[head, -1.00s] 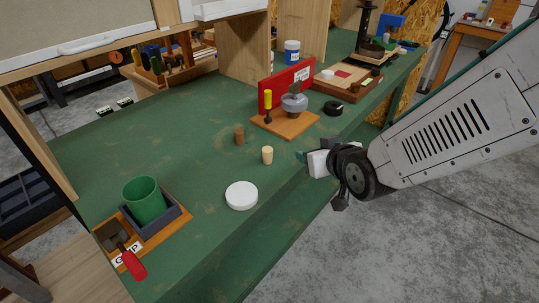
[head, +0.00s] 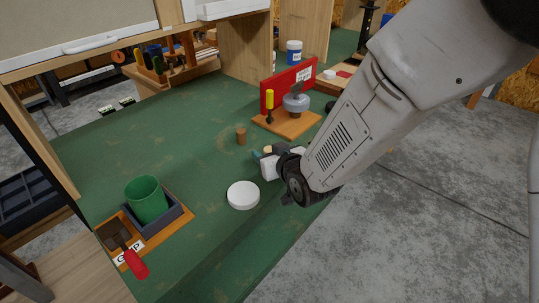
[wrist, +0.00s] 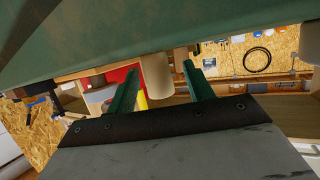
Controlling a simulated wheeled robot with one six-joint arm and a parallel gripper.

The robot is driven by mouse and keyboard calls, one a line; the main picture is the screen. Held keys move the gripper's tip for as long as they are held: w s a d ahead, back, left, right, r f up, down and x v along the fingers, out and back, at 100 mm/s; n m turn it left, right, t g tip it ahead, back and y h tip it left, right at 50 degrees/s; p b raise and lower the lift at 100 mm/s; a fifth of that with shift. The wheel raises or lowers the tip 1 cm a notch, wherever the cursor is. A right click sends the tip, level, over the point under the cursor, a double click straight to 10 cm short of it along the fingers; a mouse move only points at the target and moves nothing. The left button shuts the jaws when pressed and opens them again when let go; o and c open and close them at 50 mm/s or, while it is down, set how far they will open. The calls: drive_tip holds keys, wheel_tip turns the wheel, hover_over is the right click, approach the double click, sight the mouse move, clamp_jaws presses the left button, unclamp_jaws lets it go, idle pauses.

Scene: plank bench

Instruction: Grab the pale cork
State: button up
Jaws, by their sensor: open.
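The pale cork (wrist: 157,76) shows in the wrist view, which looks upside down, standing on the green bench top. It appears between the two green fingers of my gripper (wrist: 161,67), with a gap to each finger. I cannot tell how far it is beyond the fingertips. In the head view my gripper (head: 258,156) is low over the bench and hides the pale cork. My gripper is open and holds nothing. A brown cork (head: 241,136) stands just behind the gripper in the head view. It also shows in the wrist view (wrist: 180,56), near the right finger.
A white round lid (head: 243,195) lies close in front of my gripper. A wooden board with a red upright panel (head: 291,82) and a yellow-handled tool (head: 269,101) stands behind. A green cup (head: 147,199) sits in a tray at left. The bench's left middle is clear.

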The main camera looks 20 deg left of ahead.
drive_tip(key=c, duration=1.1)
drive_tip(key=shift+r, duration=0.1)
